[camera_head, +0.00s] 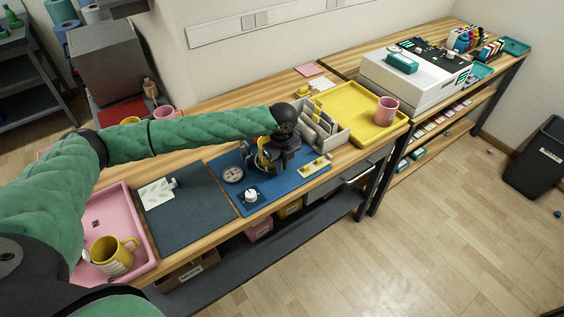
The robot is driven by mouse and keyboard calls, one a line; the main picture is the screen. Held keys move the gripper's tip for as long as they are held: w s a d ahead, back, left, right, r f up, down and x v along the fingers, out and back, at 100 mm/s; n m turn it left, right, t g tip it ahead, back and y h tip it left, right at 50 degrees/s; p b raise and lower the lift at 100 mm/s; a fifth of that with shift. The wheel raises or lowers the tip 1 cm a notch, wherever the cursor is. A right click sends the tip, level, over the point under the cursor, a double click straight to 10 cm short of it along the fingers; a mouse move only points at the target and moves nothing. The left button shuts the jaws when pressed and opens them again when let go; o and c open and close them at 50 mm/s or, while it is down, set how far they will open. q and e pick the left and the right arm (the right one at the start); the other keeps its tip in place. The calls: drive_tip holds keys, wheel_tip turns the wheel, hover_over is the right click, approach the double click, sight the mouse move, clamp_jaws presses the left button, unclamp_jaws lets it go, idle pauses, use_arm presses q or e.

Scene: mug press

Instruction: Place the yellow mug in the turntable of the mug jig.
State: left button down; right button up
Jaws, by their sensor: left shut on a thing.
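My left arm reaches across from the left, and its dark gripper (274,166) points down over the blue mat (312,182) of the jig. The gripper is shut on a yellow mug (262,159), which shows only as a small yellow part beside the fingers. The gripper hides most of the mug and the jig part beneath it, so I cannot tell whether the mug touches the turntable. A round grey disc (232,174) and a white-topped piece (251,195) stand on the mat left of the gripper. My right gripper is not in view.
Another yellow mug (112,256) stands in the pink tray (146,262) at the lower left. A dark mat (190,212) with a printed sheet lies between. A grey rack (337,137) stands close behind the gripper. A pink mug (386,111) stands on the yellow tray (352,104).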

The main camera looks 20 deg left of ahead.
use_arm(q)
drive_tip(key=shift+f, duration=0.2)
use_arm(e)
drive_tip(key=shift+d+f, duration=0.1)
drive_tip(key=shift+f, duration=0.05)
use_arm(q)
drive_tip(key=c, duration=1.5)
unclamp_jaws()
